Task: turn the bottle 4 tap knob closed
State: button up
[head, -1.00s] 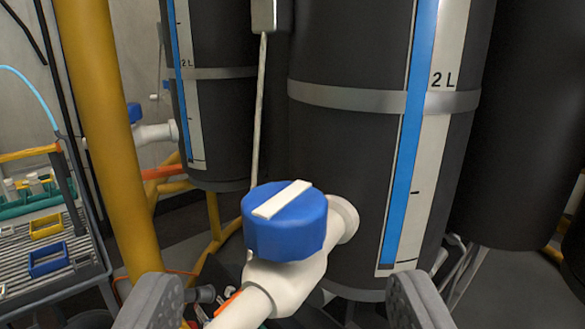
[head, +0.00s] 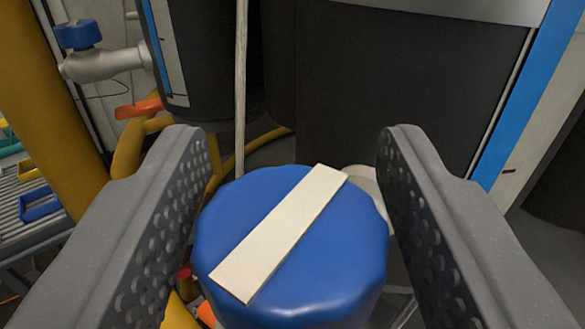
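A blue tap knob (head: 345,250) with a white bar (head: 275,235) across its top fills the lower middle of the head view. The bar runs diagonally, from lower left to upper right. My gripper (head: 290,150) is open, with one grey finger on each side of the knob. A gap shows at the upper left and upper right, so the fingers look apart from it. The black bottle (head: 400,90) with a blue and white level strip stands behind the knob. The white tap body is mostly hidden under the knob. No bottle number shows.
A second blue tap knob (head: 78,35) on a white pipe is at the upper left, beside another black bottle (head: 215,60). A yellow post (head: 50,110) stands at the left. A rack (head: 30,225) with small coloured trays is at the far left.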

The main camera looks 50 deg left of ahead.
jog(key=c, duration=0.6)
jog(key=shift+o, duration=0.2)
